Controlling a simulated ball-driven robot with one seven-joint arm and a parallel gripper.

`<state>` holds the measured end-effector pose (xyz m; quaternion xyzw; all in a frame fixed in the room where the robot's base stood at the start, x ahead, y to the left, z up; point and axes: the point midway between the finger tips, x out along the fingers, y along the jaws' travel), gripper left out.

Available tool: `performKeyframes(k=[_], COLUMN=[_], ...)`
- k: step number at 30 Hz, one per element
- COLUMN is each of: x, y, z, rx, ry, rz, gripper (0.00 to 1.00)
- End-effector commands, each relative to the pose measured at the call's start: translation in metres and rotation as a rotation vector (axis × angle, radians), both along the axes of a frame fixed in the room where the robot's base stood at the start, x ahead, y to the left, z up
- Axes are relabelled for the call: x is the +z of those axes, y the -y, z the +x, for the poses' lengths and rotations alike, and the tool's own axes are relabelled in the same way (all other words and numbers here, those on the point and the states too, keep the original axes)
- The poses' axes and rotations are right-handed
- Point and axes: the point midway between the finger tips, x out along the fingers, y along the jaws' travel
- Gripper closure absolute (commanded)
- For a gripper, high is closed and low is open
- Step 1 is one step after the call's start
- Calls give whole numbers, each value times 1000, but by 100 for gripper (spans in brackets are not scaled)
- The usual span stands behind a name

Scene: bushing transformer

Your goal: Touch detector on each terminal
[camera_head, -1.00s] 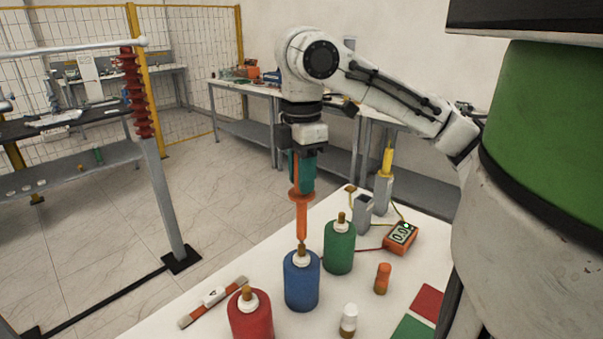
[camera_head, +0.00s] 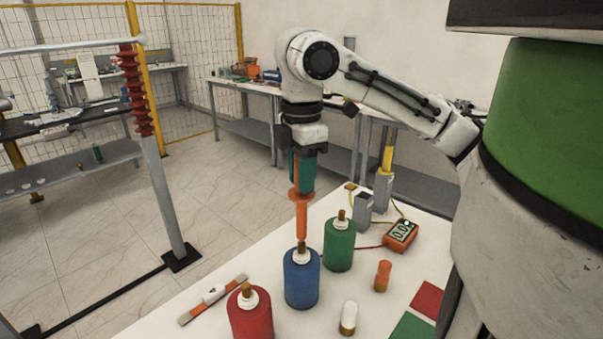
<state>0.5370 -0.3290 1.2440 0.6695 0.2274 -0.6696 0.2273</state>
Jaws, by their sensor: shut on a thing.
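My gripper (camera_head: 303,152) points down and is shut on the detector (camera_head: 302,205), a probe with a teal upper part and an orange guard and shaft. The detector is upright. Its tip is at the brass terminal on top of the blue bushing (camera_head: 301,280); they look in contact, but I cannot be sure. The green bushing (camera_head: 338,247) stands to the right and behind, its terminal bare. The red bushing (camera_head: 250,315) stands front left, its terminal bare, its base cut off by the frame. The orange meter (camera_head: 400,236) has a lit display reading about 0.0.
A grey holder (camera_head: 363,212) and a post with a yellow rod (camera_head: 385,180) stand at the table's back. A white-capped piece (camera_head: 348,318), an orange piece (camera_head: 382,276), a flat bar (camera_head: 212,299), and red (camera_head: 427,301) and green (camera_head: 412,328) squares lie around the bushings.

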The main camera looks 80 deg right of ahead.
Motion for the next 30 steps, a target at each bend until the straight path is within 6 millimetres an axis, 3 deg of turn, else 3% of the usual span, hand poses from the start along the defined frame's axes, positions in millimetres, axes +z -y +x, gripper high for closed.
performKeyframes(k=[13, 30], x=[4, 45], y=[0, 0], z=[0, 0], rx=[0, 0], ry=[1, 1], rz=[-1, -1], gripper=[100, 100])
